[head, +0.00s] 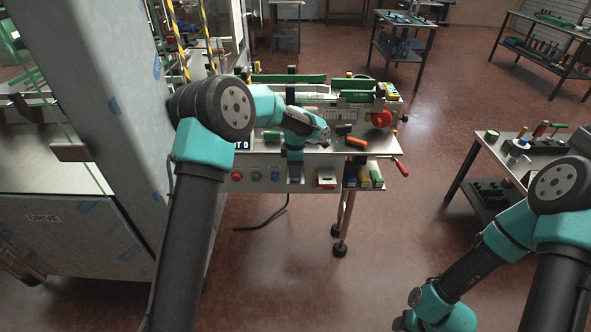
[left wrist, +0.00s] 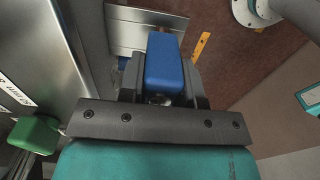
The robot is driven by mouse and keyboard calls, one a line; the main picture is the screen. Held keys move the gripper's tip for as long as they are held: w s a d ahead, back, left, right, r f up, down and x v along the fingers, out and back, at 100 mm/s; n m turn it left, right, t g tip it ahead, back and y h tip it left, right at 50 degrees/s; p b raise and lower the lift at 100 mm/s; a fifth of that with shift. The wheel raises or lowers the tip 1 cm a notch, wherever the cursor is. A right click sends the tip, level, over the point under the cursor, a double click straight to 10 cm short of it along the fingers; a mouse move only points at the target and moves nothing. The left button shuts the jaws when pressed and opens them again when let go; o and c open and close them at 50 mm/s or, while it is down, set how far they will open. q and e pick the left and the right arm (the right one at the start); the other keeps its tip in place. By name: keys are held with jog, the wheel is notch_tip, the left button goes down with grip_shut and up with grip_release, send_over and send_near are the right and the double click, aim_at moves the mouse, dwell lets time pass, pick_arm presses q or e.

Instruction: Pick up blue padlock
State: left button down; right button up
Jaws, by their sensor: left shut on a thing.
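The blue padlock (left wrist: 164,66) fills the space between the dark fingers of my left gripper (left wrist: 165,78) in the left wrist view. The fingers are shut on it, one along each side. In the head view, my left wrist bends down in front of the bench's control panel, and a dark blue shape shows at the gripper; the fingers are hard to make out there. My right arm is at the lower right, and its gripper is not visible.
The bench (head: 368,146) carries a green rail (head: 287,78), a red knob (head: 381,119) and an orange cylinder (head: 356,142). A red-handled lever (head: 400,167) sticks out at its right. A large grey cabinet (head: 108,75) stands left. Open floor lies in front.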

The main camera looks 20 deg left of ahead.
pick_arm(q)
jog(key=shift+r, duration=0.55)
jog(key=shift+s+d+r, duration=0.1)
jog(key=shift+s+r, duration=0.3)
jog(key=shift+r, duration=0.15)
jog(key=s+d+r, duration=0.1)
jog(key=s+d, duration=0.3)
jog(key=s, duration=1)
jog(key=shift+s+r, duration=0.2)
jog(key=shift+s, duration=0.1)
jog(key=shift+w, duration=0.1)
